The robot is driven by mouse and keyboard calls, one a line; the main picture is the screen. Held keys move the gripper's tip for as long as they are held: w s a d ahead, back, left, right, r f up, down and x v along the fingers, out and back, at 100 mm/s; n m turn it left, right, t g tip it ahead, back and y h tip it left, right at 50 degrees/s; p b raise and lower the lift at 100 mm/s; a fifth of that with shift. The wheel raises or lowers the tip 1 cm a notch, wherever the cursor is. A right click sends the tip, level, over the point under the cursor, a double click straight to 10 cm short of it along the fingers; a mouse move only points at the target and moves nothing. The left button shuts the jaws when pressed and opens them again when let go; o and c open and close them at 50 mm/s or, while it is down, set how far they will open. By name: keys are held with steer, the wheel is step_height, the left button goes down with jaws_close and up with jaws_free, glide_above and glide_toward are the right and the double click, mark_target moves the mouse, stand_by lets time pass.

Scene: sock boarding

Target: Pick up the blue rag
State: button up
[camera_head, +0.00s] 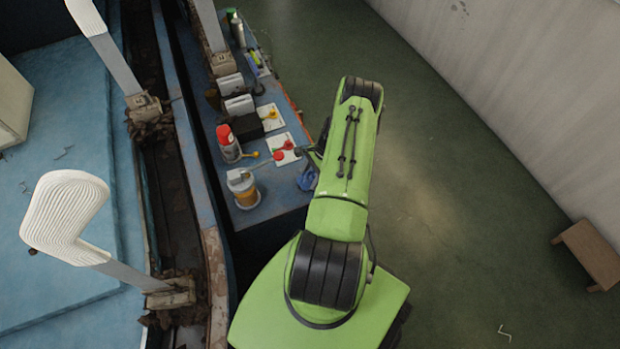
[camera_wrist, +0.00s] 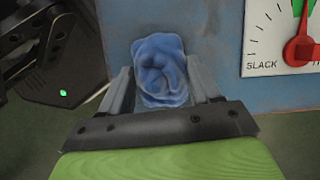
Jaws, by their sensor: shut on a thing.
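The blue rag (camera_wrist: 160,68) is a crumpled bundle between the two fingers of my gripper (camera_wrist: 161,88) in the wrist view. My gripper is shut on it, with a grey finger at each side. Behind the rag is the blue surface of the bench (camera_wrist: 215,45). In the head view the rag (camera_head: 307,178) is a small blue patch at the bench's right edge, partly hidden by my green arm. I cannot tell whether the rag still touches the bench.
On the bench (camera_head: 273,199) stand a red-capped can (camera_head: 228,144) and an orange-and-white container (camera_head: 243,188). Gauge cards with coloured levers (camera_head: 282,150) lie near the rag. White sock forms (camera_head: 65,213) stand at the left. Green floor (camera_head: 450,190) is open at the right, with a brown stool (camera_head: 590,252).

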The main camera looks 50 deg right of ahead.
mark_target(311, 175)
step_height(311, 175, up, 10)
steer(key=p, duration=0.3)
